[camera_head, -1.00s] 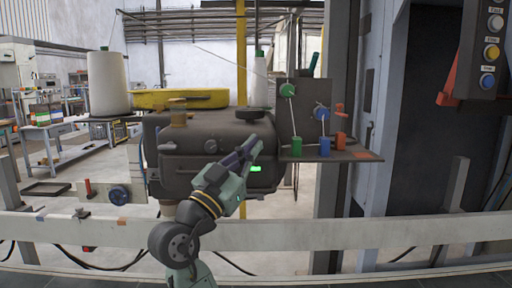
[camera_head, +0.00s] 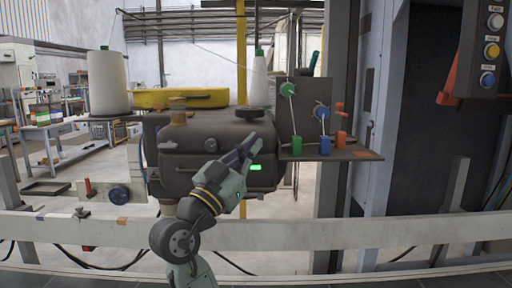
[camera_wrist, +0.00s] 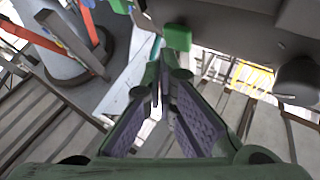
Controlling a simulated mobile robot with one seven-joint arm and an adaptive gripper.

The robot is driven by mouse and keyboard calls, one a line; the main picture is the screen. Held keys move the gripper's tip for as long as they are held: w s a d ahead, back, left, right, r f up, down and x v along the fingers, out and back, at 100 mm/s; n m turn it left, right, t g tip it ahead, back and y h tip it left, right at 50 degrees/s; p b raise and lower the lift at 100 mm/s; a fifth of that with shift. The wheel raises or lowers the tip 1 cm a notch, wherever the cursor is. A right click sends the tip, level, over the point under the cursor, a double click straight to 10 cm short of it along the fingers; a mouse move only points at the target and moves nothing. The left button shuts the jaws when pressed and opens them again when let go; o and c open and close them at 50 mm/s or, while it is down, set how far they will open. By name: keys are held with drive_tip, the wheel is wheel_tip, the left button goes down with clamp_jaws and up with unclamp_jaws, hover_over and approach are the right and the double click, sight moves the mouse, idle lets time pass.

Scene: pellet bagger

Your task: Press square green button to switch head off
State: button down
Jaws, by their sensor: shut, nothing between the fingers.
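The square green button (camera_head: 255,167) glows bright green on the front of the dark machine head (camera_head: 205,150). In the wrist view a green block (camera_wrist: 178,37), which looks like the same button, stands out from a dark surface just beyond the fingertips. My gripper (camera_head: 252,146) is shut and empty, its purple-padded fingers pointing up and right in front of the head.
A shelf (camera_head: 335,155) with green, blue and orange parts stands right of the head. A pale rail (camera_head: 330,234) crosses in front, below the head. A panel with coloured buttons (camera_head: 488,50) hangs at the upper right. White thread cones (camera_head: 107,82) stand behind.

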drive_tip(key=shift+w, duration=0.6)
idle(0.7)
drive_tip(key=shift+s+b, duration=0.4)
drive_tip(key=shift+s, duration=0.55)
drive_tip(key=s, duration=0.6)
drive_tip(key=shift+b, duration=0.45)
idle(1.9)
